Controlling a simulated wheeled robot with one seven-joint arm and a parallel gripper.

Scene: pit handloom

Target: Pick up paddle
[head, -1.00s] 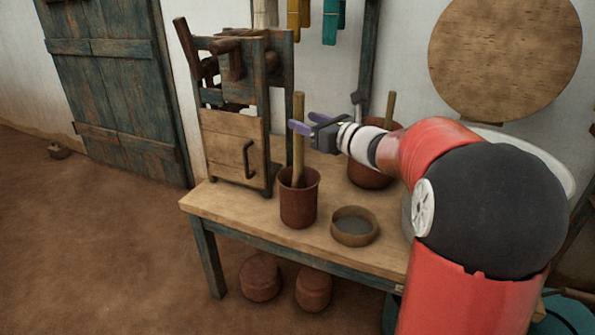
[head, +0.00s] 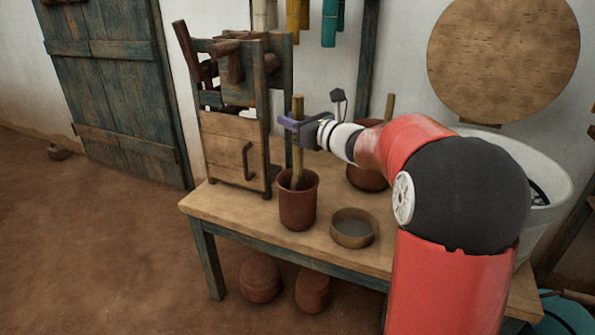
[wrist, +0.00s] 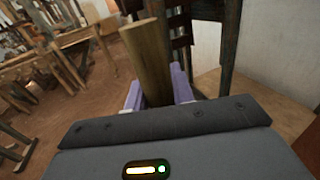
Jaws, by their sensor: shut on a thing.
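The paddle (head: 297,140) is a long wooden stick standing nearly upright in a brown clay pot (head: 298,208) on the table. Its lower end is hidden inside the pot. My gripper (head: 293,123) is shut on the upper part of the paddle, with its purple fingers on either side. In the wrist view the paddle (wrist: 148,60) rises between the purple fingers of my gripper (wrist: 158,88).
The wooden table (head: 250,218) also bears a small round bowl (head: 353,240) and a wooden frame device (head: 230,145) close behind the pot. Another pot (head: 362,178) with a stick stands behind my arm. A white tub (head: 535,160) is at right.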

